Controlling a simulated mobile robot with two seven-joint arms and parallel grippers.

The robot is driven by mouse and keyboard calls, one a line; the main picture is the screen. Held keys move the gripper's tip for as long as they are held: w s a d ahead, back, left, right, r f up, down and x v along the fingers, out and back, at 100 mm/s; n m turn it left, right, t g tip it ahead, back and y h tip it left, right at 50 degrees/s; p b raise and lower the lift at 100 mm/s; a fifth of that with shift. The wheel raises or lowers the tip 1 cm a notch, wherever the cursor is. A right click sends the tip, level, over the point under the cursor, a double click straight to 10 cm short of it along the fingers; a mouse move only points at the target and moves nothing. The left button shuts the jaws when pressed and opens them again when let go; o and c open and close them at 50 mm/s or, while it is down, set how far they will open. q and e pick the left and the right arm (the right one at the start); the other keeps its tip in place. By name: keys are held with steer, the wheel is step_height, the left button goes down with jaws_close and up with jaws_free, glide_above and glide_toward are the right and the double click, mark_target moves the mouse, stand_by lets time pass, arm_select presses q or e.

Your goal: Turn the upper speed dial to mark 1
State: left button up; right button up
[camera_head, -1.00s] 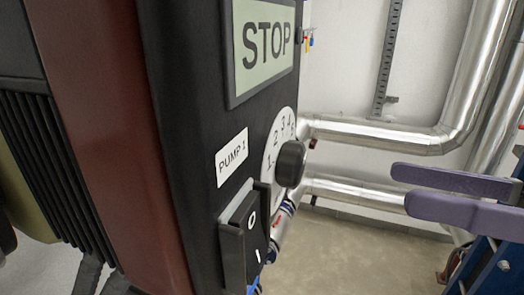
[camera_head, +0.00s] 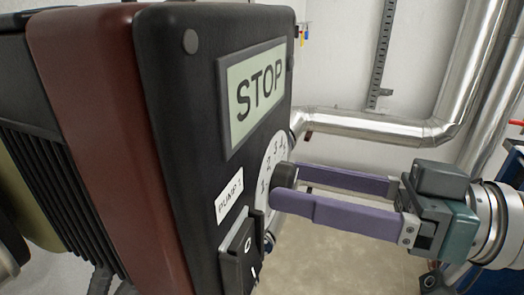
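The speed dial is a black knob (camera_head: 285,174) on a white round scale (camera_head: 267,160) with numbers, on the black face of a pump control box (camera_head: 190,130). Marks 1, 2 and 3 can be made out; the knob's pointer cannot be read. Only this one dial is in view. My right gripper (camera_head: 286,182) reaches in from the right with two purple fingers. They are apart, their tips on either side of the knob, the near finger overlapping its lower edge. Whether they touch it cannot be told. My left gripper is not in view.
A STOP display (camera_head: 255,92) sits above the dial. A PUMP 1 label (camera_head: 229,196) and an O/I rocker switch (camera_head: 240,252) are below and left of it. Silver pipes (camera_head: 375,127) run along the wall behind. Open floor (camera_head: 335,255) shows below my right gripper.

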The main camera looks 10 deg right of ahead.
jaws_close()
stand_by(0.4)
